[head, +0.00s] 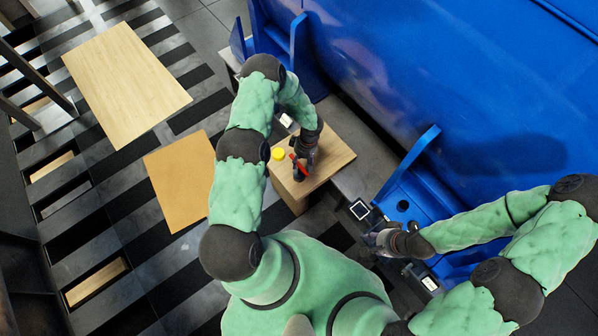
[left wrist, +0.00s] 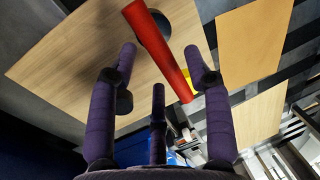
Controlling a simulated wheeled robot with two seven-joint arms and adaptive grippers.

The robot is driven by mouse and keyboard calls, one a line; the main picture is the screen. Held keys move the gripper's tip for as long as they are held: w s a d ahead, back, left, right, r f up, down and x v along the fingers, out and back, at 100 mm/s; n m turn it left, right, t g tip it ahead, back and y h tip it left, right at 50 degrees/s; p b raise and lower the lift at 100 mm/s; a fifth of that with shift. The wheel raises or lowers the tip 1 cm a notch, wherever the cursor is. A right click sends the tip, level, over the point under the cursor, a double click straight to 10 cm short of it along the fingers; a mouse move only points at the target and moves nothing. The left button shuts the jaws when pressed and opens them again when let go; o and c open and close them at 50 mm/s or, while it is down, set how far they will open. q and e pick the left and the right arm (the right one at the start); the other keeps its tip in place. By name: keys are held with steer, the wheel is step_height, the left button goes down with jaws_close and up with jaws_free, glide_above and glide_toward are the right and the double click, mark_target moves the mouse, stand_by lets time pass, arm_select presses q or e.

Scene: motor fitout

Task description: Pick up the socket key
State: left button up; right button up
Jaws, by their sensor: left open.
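A red rod-like handle, which I take for the socket key (head: 299,165), shows at my left gripper over the small wooden table. In the left wrist view the socket key (left wrist: 155,48) runs diagonally across the gap between the fingers, with a dark part near its upper end. My left gripper (head: 302,160) is open, its fingers spread on both sides of the key (left wrist: 160,55); I cannot tell whether they touch it. My right gripper (head: 376,240) is beside the blue structure, away from the key; its finger opening is unclear.
The small wooden table (head: 338,157) holds a yellow round object (head: 278,154) left of my gripper. A large blue machine body (head: 410,80) stands behind, with a blue bracket (head: 405,200) at right. Flat wooden panels (head: 125,85) lie over the striped floor at left.

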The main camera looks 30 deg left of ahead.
mark_target(299, 171)
arm_select(q)
steer(key=f, duration=0.1)
steer(key=f+b, duration=0.1)
steer(key=f, duration=0.1)
steer(key=s+f+b, duration=0.1)
steer(key=f, duration=0.1)
steer(key=shift+a, duration=0.15)
steer(key=shift+r, duration=0.15)
jaws_close()
